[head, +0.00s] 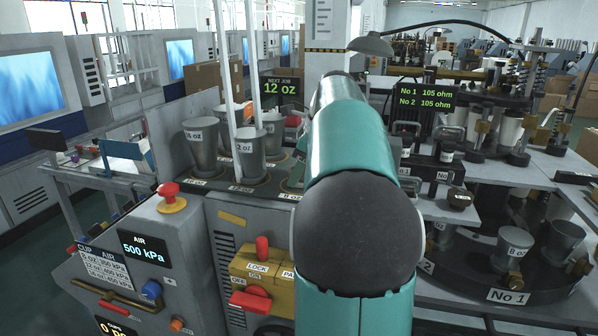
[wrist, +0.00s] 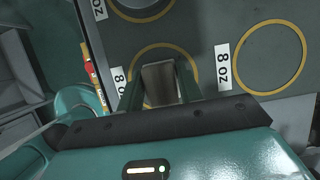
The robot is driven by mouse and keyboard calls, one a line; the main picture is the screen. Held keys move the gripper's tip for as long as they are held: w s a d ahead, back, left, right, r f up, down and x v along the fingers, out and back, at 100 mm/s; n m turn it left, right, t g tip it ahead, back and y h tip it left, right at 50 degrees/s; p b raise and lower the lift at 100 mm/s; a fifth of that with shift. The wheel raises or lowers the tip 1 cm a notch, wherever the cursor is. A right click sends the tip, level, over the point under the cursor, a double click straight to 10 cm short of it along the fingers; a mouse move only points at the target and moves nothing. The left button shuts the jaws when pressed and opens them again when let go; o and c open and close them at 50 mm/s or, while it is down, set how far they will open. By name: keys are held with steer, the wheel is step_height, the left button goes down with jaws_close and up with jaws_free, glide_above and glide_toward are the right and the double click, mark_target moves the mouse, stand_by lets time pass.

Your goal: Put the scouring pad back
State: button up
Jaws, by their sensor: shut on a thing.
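In the wrist view my gripper (wrist: 160,85) has its two dark green fingers closed on a small grey-brown block, likely the scouring pad (wrist: 160,82). Only its face between the fingers shows. It is over a yellow ring marked 8 oz (wrist: 136,62) on a dark grey top; I cannot tell whether it touches that top. In the head view my arm hides the gripper and the block.
Another empty yellow ring (wrist: 270,57) lies to the right in the wrist view. Grey cup-shaped tools (head: 201,148) (head: 249,152) stand left of my arm. A yellow lock box (head: 262,275) with red handles is in front, and machinery (head: 515,235) at right.

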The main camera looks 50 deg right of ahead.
steer(key=shift+s, duration=0.1)
steer(key=o, duration=1)
steer(key=shift+f, duration=0.15)
steer(key=shift+c, duration=0.2)
steer(key=v, duration=1.2)
steer(key=shift+r, duration=0.2)
steer(key=shift+a, duration=0.1)
